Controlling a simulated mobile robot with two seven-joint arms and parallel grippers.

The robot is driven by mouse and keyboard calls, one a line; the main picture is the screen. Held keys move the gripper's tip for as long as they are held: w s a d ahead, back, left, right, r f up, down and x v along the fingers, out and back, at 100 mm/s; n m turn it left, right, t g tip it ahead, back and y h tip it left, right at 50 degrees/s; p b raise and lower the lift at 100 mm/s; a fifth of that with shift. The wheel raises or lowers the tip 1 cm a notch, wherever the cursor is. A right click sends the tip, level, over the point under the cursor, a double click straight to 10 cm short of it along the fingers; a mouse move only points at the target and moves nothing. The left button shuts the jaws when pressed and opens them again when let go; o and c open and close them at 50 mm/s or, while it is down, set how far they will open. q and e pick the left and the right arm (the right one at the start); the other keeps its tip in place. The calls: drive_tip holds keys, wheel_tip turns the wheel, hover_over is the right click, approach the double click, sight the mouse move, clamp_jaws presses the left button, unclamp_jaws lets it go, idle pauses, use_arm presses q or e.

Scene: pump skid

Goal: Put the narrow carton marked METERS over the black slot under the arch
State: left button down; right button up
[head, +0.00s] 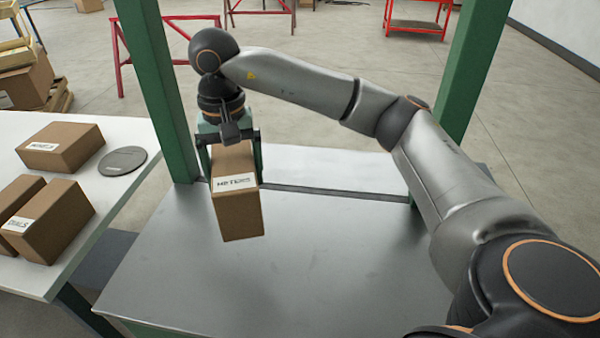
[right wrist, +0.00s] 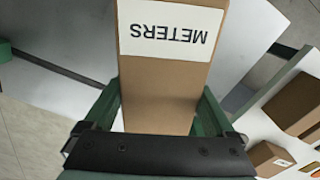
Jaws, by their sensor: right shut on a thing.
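My right gripper (head: 232,160) is shut on the carton's upper part, with one green finger on each side. It holds the carton over the steel top, near the left green post of the arch (head: 160,90). A dark narrow strip (head: 335,191) runs between the posts at the steel top's far edge; I cannot tell whether it is the black slot. My left gripper is out of view.
A white table (head: 95,195) at left bears several brown cartons (head: 60,147) and a dark grey disc (head: 123,160). The arch's right green post (head: 468,70) stands behind my right arm. The steel top (head: 310,260) is clear in front. Red stands (head: 415,25) are far behind.

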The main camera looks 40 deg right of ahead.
drive_tip(key=w+d+m+b, duration=0.1)
drive_tip(key=w, duration=0.1)
drive_tip(key=w+d+m, duration=0.2)
drive_tip(key=shift+w+d+b, duration=0.15)
drive_tip(key=shift+w+b, duration=0.15)
drive_tip(key=shift+b, duration=0.1)
drive_tip(key=shift+w+d+m, duration=0.35)
drive_tip(key=shift+d+m, duration=0.25)
drive_tip(key=shift+d, duration=0.05)
drive_tip(key=shift+s+d+f, duration=0.2)
drive_tip(key=shift+d+f, duration=1.95)
drive_tip(key=shift+d, duration=0.15)
drive_tip(key=shift+s+d+f, duration=0.2)
drive_tip(key=shift+d+f, duration=1.95)
drive_tip(key=shift+d, duration=0.1)
drive_tip(key=shift+s+d+f, duration=0.2)
drive_tip(key=shift+d+f, duration=1.95)
drive_tip(key=shift+d, duration=0.15)
drive_tip(key=shift+f, duration=0.1)
drive_tip(key=o, duration=1.6)
drive_tip(key=shift+f, duration=0.1)
drive_tip(key=shift+c, duration=0.2)
